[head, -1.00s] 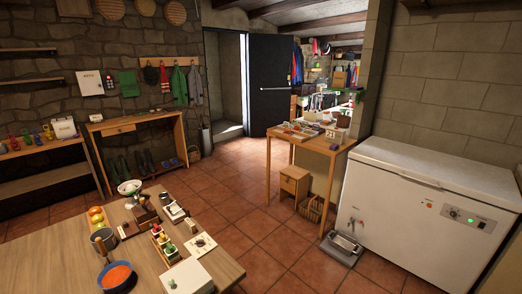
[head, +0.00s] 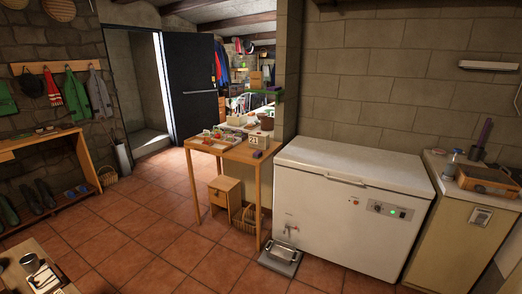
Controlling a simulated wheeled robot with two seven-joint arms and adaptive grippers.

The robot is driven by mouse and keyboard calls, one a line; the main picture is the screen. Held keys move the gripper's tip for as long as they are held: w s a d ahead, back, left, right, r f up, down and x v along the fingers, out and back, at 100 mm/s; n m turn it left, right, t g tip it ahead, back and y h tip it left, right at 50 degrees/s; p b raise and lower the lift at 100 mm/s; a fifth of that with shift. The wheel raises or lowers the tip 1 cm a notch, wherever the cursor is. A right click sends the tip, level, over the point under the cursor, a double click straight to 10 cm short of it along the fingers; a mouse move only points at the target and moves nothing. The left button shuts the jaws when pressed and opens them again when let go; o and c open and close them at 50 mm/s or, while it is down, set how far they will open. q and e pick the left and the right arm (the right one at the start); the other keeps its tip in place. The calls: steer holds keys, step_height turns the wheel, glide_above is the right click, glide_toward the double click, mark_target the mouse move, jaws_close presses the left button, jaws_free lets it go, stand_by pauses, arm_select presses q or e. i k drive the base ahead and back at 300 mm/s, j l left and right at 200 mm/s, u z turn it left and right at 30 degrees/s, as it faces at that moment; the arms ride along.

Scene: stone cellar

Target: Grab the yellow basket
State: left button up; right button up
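No clearly yellow basket stands out. Neither of my grippers shows in the head view.
A white chest freezer (head: 335,205) stands right of the small table, with a grey floor scale (head: 281,257) in front. A cabinet (head: 468,215) stands at far right. A wooden tabletop (head: 22,278) fills the lower left corner. The tiled floor between is clear.

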mark_target(219, 136)
steer(key=i+l, duration=0.1)
steer(key=i, duration=0.25)
steer(key=i+l, duration=0.1)
steer(key=i, duration=0.25)
steer(key=i+u, duration=0.4)
steer(key=i, duration=0.5)
steer(key=i+j+z, duration=0.35)
steer(key=i+j, duration=0.3)
steer(key=i+j+z, duration=0.4)
steer(key=j, duration=0.25)
steer(key=i+j+z, duration=0.2)
steer(key=j, duration=0.15)
steer(key=j+z, duration=0.2)
steer(key=j, duration=0.2)
